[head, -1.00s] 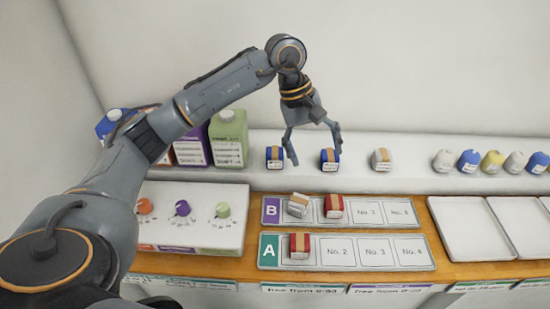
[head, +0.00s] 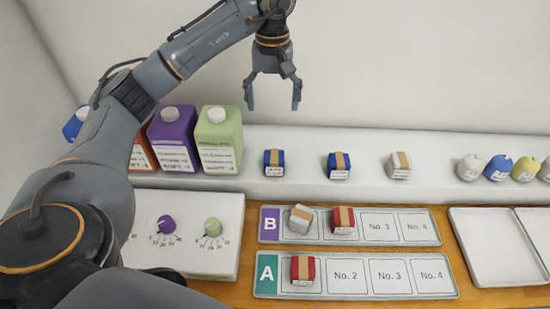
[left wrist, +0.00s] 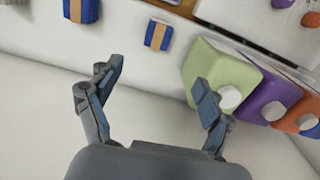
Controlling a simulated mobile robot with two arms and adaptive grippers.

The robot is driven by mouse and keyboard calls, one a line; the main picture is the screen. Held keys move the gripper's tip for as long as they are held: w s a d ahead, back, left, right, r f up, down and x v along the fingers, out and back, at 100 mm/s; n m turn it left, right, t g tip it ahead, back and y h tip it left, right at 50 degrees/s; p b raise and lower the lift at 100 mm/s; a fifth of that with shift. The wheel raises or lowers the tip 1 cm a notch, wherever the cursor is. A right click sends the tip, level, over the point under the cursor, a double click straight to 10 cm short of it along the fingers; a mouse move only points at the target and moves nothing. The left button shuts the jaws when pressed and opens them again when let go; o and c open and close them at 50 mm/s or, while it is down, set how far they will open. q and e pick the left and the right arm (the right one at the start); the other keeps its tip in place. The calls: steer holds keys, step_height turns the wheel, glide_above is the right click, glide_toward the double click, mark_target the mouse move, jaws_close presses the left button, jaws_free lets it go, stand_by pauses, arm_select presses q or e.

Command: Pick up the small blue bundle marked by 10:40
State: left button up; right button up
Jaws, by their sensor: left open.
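Two blue bundles with tan bands and white tags stand on the white shelf. The left one (head: 273,162) looks smaller than the right one (head: 338,166); the writing on their tags is too small to read. My left gripper (head: 272,104) is open and empty, pointing down, above and apart from the left blue bundle in the head view. In the left wrist view, that smaller bundle (left wrist: 158,35) lies beyond the open fingers (left wrist: 160,78), and the larger one (left wrist: 81,9) is cut by the top edge. My right gripper is out of view.
A green jug (head: 219,145) and a purple jug (head: 172,145) stand left of the bundles. A white bundle (head: 399,166) stands to the right. In front lie racks B (head: 269,225) and A (head: 267,274), holding red and white bundles, and a white tray (head: 495,240).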

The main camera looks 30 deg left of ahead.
arm_select(q)
steer(key=b, duration=0.5)
glide_above(274, 156)
step_height(274, 156, down, 5)
step_height(274, 156, down, 10)
steer(key=shift+s+r+p, duration=0.1)
steer(key=shift+r+p, duration=0.05)
steer(key=shift+p, duration=0.15)
step_height(274, 156, down, 5)
steer(key=p, duration=0.2)
steer(key=shift+d+r+p, duration=0.1)
steer(key=shift+p, duration=0.2)
steer(key=shift+f, duration=0.3)
steer(key=c, duration=1.3)
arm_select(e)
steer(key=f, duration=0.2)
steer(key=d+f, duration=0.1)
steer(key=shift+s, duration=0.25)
